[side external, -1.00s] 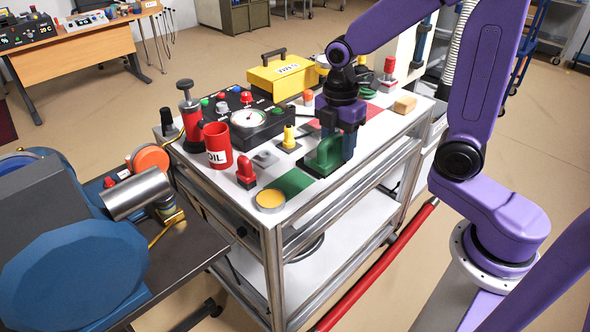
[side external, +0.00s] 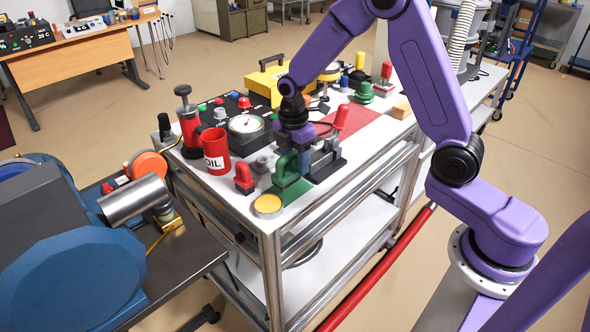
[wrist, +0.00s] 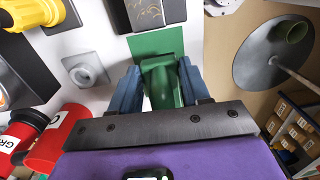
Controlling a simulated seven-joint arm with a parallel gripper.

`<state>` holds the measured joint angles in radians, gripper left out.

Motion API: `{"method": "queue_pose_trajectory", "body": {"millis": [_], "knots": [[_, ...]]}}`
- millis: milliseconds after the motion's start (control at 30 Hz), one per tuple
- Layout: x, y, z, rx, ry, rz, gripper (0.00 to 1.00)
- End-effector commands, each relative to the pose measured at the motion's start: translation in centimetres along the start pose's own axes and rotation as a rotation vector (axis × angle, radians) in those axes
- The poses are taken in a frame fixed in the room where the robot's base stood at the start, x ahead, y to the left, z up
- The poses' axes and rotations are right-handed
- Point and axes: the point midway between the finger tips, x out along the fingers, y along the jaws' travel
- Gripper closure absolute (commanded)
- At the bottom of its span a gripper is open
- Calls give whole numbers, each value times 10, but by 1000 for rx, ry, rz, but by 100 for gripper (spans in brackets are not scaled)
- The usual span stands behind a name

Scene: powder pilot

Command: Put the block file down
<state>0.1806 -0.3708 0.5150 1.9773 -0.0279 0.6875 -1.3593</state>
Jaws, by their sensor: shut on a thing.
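A green piece with an arched handle, which I take to be the block file (side external: 285,168), is held upright in my gripper (side external: 297,165). The blue fingers are shut on it from both sides, as the wrist view shows the file (wrist: 162,85) between the fingertips (wrist: 160,90). A flat green patch (side external: 291,193) on the white bench top lies at its foot; the patch (wrist: 157,42) also shows just beyond the file in the wrist view. I cannot tell whether the file's underside touches it. Part of the file is hidden by my fingers.
A dark block (side external: 328,163) stands close on the right of my gripper. A gauge box (side external: 246,128) is behind.

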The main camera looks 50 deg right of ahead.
Motion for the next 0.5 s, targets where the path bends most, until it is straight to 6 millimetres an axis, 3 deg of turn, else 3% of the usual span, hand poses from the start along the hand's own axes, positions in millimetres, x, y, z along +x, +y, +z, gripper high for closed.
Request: {"method": "queue_pose_trajectory", "body": {"millis": [200, 500], "knots": [[28, 3, 0, 0, -1, -4, 100], [33, 4, -1, 1, 0, 0, 100]]}}
